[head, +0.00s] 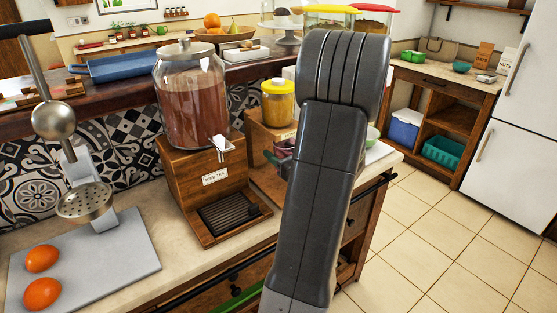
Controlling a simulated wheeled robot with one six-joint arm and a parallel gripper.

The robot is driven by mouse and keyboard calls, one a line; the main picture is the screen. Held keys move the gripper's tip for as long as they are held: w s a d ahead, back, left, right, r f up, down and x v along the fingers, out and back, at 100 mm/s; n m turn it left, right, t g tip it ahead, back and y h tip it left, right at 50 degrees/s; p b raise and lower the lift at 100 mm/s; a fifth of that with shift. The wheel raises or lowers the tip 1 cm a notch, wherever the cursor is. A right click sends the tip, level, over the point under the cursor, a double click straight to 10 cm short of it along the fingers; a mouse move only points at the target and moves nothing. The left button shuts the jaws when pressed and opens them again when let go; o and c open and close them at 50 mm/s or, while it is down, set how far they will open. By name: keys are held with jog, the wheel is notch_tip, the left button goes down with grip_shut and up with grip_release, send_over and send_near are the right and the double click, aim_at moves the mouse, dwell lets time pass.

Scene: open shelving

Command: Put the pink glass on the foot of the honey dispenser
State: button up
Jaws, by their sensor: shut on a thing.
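The honey dispenser is a jar of yellow honey (278,103) with a light lid, on a wooden stand (262,132) behind the iced tea dispenser. My arm crosses the view and hides the right part of this stand and most of its foot. The pink glass (285,147) shows partly at the left edge of my arm, in front of the stand. My gripper (277,159) is mostly hidden behind the arm; a dark finger shows beside the glass, and it is shut on the glass. I cannot tell whether the glass touches the foot.
The iced tea dispenser (191,95) on its wooden stand (185,190) with a drip tray (232,211) stands close on the left. A grey board (95,260) with two oranges (42,275) lies at front left.

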jog(key=shift+w+a, duration=0.35)
jog(key=shift+w, duration=0.1)
jog(key=shift+f, duration=1.7)
jog(key=shift+f, duration=0.1)
jog(key=shift+f+b, duration=0.15)
jog(key=shift+b, duration=0.2)
jog(key=o, duration=1.2)
jog(key=shift+r, duration=0.25)
jog(key=v, duration=1.2)
